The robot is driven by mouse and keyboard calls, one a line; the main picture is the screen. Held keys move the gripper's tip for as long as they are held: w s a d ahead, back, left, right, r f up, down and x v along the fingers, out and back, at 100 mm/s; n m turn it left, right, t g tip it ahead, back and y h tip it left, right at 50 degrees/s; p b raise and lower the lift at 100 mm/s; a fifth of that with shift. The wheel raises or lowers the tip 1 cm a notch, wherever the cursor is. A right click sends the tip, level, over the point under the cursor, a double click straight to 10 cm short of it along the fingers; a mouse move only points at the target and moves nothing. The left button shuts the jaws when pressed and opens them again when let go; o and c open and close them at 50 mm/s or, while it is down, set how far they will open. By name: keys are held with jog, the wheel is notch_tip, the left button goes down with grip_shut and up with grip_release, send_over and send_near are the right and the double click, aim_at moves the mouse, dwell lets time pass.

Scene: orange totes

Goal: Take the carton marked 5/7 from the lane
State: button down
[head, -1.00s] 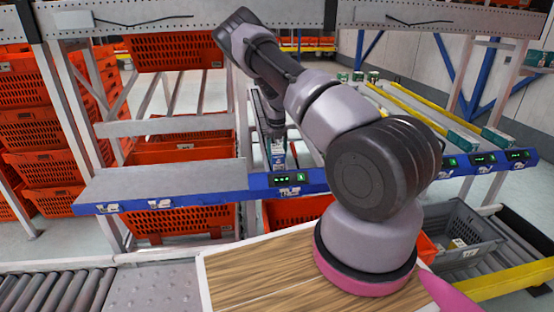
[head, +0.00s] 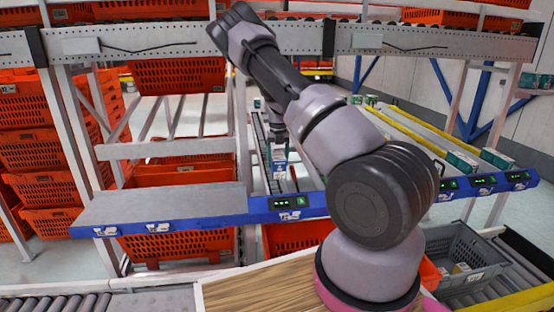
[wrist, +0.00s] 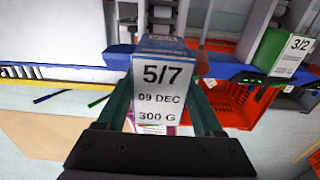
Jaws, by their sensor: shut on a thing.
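The carton marked 5/7 (wrist: 163,72) is white-labelled with blue edges and also reads 09 DEC and 300 G. It stands between the two green fingers of my gripper (wrist: 162,100), which is shut on it. In the head view my gripper (head: 278,137) points down at the lane (head: 266,155), with the carton (head: 280,164) under it behind the blue front rail (head: 290,208). Whether the carton is clear of the lane floor cannot be told.
A grey crate (head: 462,257) with small items stands at lower right. An empty grey shelf (head: 160,205) lies left of the lane. Orange totes (head: 40,150) are stacked at left.

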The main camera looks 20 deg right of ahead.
jog(key=s+a, duration=0.2)
jog(key=s, duration=1)
jog(key=s+a, duration=0.3)
jog(key=s, duration=0.8)
jog(key=shift+s, duration=0.4)
